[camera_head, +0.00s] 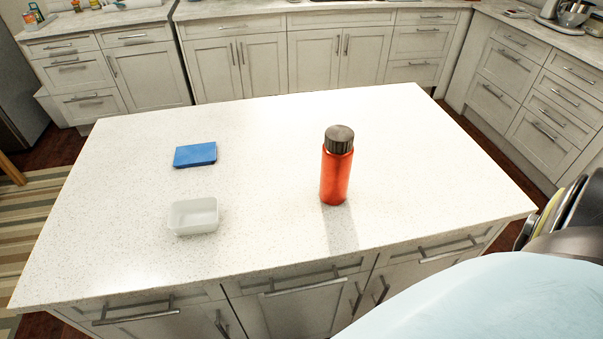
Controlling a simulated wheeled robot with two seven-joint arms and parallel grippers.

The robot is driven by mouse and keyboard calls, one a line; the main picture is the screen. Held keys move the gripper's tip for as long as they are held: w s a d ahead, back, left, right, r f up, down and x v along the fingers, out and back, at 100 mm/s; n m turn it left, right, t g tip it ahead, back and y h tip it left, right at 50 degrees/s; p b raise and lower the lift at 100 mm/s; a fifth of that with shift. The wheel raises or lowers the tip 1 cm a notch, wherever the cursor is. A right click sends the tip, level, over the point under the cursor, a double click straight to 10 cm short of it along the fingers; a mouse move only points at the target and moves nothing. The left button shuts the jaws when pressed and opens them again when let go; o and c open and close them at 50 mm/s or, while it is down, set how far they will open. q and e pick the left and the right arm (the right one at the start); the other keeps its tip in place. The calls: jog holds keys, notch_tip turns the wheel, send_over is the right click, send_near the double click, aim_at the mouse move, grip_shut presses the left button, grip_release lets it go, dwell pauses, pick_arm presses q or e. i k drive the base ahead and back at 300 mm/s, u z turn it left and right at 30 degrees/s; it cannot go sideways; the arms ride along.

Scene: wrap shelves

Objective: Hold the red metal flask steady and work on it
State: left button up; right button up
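The red metal flask (336,176) stands upright on the white speckled island counter (270,130), right of its middle. Its dark grey cap (339,139) sits on top. Neither of my grippers shows in the head view, and nothing touches the flask.
A blue flat block (195,154) lies on the counter at the left, with a small white open dish (193,216) nearer the front. The counter around the flask is clear. Cabinets (235,65) line the back and right. A pale blue rounded surface (490,300) fills the lower right corner, beside several stacked plates (560,210).

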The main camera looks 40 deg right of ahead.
aim_at(335, 171)
jog(key=u, duration=2)
jog(key=k, duration=1.85)
jog(key=z, duration=1.7)
